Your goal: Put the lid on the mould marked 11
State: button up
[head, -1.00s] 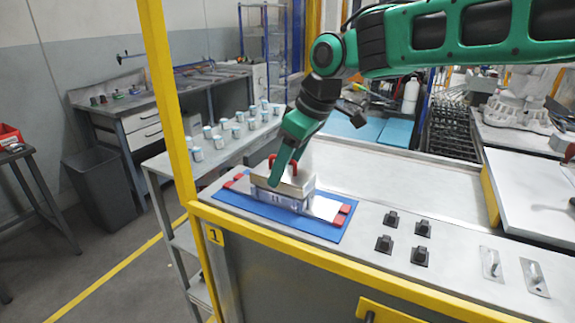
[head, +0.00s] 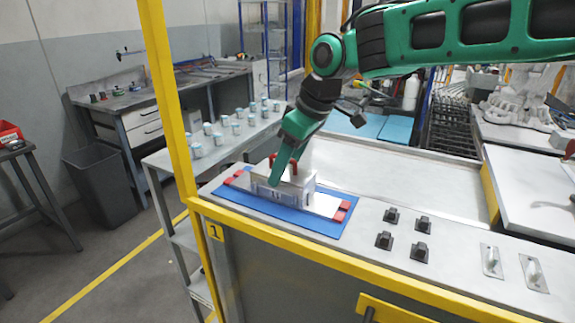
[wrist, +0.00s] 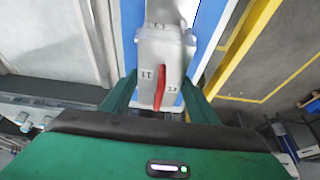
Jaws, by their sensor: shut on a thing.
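The mould marked 11 (head: 290,199) is a grey block on a blue mat (head: 325,231), with its number on the front side. The lid (head: 303,184) is pale grey with red handles and sits at the mould's top; I see no clear gap between them. My gripper (head: 280,177) points down over it, one green finger crossing its front. In the wrist view my gripper (wrist: 160,86) has one finger on each side of the lid (wrist: 177,60), which shows dark markings and a red handle (wrist: 159,90). It is shut on the lid. The seam between lid and mould is partly hidden.
Red clamps (head: 343,211) lie at the ends of a pale plate on the mat. Black fixtures (head: 391,215) and metal handles (head: 533,271) stand to the right. A yellow post (head: 165,95) and rail (head: 330,262) border the bench. White cups (head: 226,120) stand on the shelf behind.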

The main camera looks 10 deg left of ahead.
jog(key=o, duration=1.4)
